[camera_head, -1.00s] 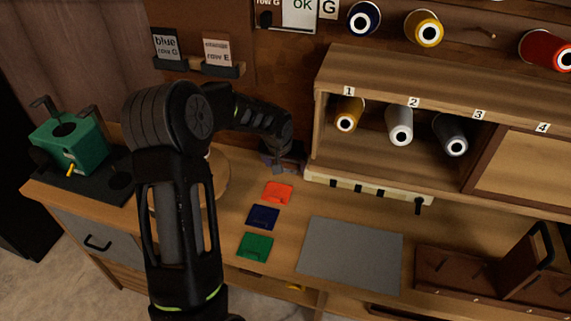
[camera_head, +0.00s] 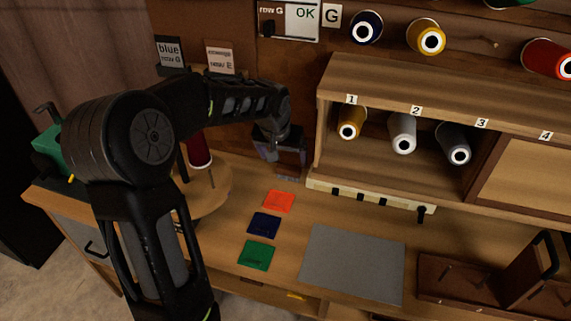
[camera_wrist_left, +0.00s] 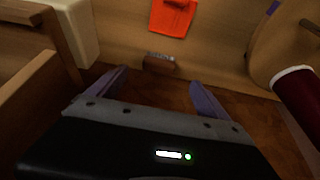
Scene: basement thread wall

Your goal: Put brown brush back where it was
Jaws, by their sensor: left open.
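A small brown block with a grey speckled strip, which looks like the brown brush (camera_wrist_left: 160,65), is in the left wrist view beyond and between my fingertips. It is not gripped, and I cannot make it out in the head view, where my gripper covers that spot. My left gripper (camera_head: 281,163) is open and empty over the back of the bench, left of the numbered shelf. Its two spread fingers also show in the left wrist view (camera_wrist_left: 158,88). My right gripper is out of view.
The numbered shelf (camera_head: 420,84) with spools stands close right of my gripper. A round wooden stand (camera_head: 212,194) with a dark red spool (camera_head: 199,152) is to the left. Orange (camera_head: 279,200), blue (camera_head: 264,224) and green (camera_head: 256,255) patches and a grey mat (camera_head: 351,264) lie in front.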

